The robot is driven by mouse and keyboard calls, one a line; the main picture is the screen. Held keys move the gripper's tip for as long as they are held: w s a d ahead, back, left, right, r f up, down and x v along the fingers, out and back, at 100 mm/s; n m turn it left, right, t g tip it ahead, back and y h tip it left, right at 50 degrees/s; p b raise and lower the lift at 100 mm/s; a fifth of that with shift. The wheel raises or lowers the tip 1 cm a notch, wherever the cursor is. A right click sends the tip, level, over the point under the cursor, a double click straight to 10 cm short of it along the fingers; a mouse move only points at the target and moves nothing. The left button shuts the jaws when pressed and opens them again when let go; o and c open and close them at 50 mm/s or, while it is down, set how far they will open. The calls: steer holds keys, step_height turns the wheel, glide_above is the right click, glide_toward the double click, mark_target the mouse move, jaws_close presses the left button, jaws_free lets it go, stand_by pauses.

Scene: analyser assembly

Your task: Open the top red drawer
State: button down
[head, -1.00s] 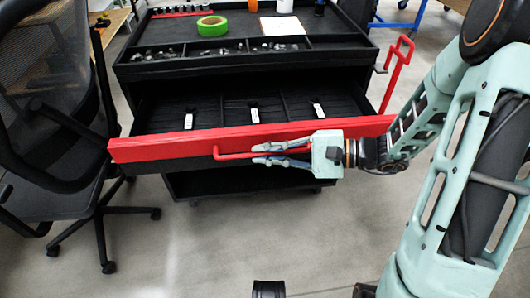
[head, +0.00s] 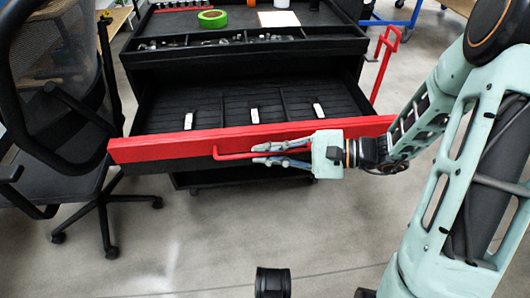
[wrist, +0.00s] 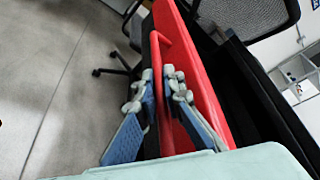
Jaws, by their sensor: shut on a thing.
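The top red drawer (head: 150,150) is pulled well out of the black cart, its red front facing me. Its black inside shows dividers and several small white pieces. A red bar handle (head: 235,155) runs along the drawer front. My gripper (head: 268,154) is shut on this handle, with a finger above and a finger below it. In the wrist view, the blue and grey fingers (wrist: 164,100) stand on either side of the red handle (wrist: 163,60), with the red drawer front (wrist: 195,70) beside them.
The black cart (head: 240,60) has a top tray with small parts, a green tape roll (head: 212,19) and a white sheet (head: 278,19). A black office chair (head: 60,130) stands close at the left. A red push handle (head: 384,65) rises at the cart's right.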

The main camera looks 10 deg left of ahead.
steer(key=c, duration=2)
jaws_free()
steer(key=shift+c, duration=0.2)
steer(key=shift+d, duration=0.1)
steer(key=v, duration=1.2)
